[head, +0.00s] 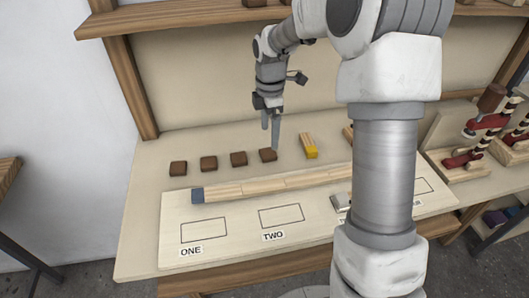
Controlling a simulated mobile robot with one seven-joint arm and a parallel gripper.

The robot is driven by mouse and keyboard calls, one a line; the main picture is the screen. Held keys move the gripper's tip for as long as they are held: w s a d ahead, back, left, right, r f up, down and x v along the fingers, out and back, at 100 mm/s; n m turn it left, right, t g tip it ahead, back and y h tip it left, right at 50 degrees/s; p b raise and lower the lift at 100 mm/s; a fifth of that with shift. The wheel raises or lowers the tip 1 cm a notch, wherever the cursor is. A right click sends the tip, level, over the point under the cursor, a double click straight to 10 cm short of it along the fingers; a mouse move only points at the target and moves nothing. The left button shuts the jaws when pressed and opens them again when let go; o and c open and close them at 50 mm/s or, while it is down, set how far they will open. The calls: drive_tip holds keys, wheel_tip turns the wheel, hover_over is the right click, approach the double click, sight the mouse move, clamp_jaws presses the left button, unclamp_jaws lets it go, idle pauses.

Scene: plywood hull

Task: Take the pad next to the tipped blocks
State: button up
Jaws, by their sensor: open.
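Several dark brown square pads lie in a row on the bench. The rightmost brown pad (268,155) is nearest the tipped blocks. A wooden block with a yellow tip (310,147) lies just to its right. Another wooden block (347,132) shows only in part, mostly hidden behind my arm. My gripper (270,145) points down with its fingers apart and empty. Its fingertips appear just above or at the back of the rightmost pad; whether they touch it cannot be told.
A long wooden strip (270,184) with a blue end lies in front of the pads. A pale board (240,245) has outlined boxes labelled ONE and TWO. A small metallic item (341,202) is partly behind my arm. Red clamps (485,125) stand right. A shelf (190,15) runs above.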

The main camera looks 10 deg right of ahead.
sight(268, 152)
wheel_tip(268, 152, down, 7)
drive_tip(key=shift+a+b, duration=0.15)
drive_tip(key=shift+b, duration=0.5)
drive_tip(key=shift+r, duration=0.1)
drive_tip(key=c, duration=1.4)
drive_tip(key=shift+r, duration=0.1)
